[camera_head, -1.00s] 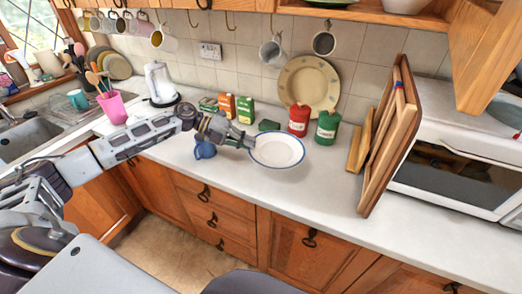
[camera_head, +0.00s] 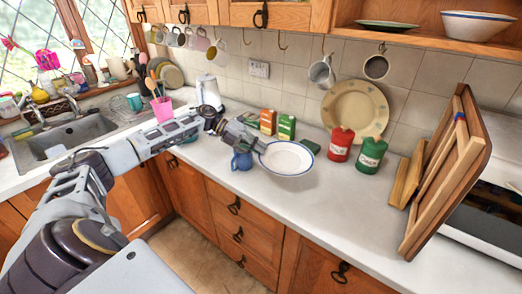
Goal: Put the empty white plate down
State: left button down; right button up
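The white plate (camera_head: 286,157) has a blue rim and is empty. It is level, at or just above the white worktop; I cannot tell whether it touches. My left gripper (camera_head: 258,145) reaches in from the left and is shut on the plate's left edge. The fingertips are small and partly hidden at the rim. My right gripper is not in view.
A blue mug (camera_head: 241,161) stands close left of the plate. Red (camera_head: 341,144) and green (camera_head: 370,153) canisters stand to its right, with small boxes (camera_head: 286,127) behind. Wooden boards (camera_head: 445,165) lean further right. Worktop (camera_head: 330,195) in front and right is clear.

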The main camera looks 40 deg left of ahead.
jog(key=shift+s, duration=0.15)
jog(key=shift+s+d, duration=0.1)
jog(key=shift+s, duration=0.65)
